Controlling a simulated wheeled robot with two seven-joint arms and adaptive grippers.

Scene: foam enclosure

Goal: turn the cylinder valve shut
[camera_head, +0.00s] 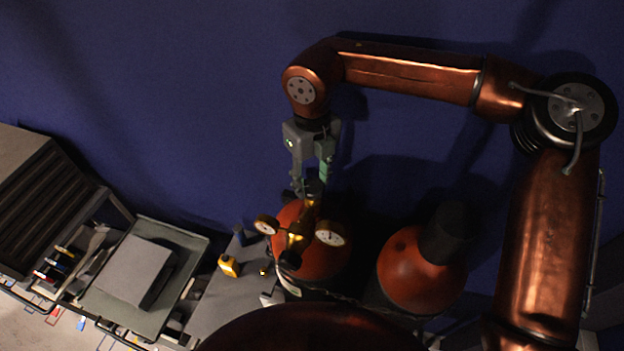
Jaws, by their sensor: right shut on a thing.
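An orange-red gas cylinder (324,262) stands upright below my right gripper. A brass regulator (297,241) with two round gauges, one on the left (266,224) and one on the right (331,234), sits at its top. My right gripper (312,190) points down and is shut on the dark cylinder valve (315,187) at the top of the cylinder. The fingers hide part of the valve, so I cannot tell how far it is turned. My left gripper is not in view.
A second orange-red cylinder (412,277) with a dark cap (449,232) stands close on the right. A small yellow object (229,265) lies on the grey surface at left. A cart tray (190,241) holds a grey box (133,271). A blue wall (150,100) is behind.

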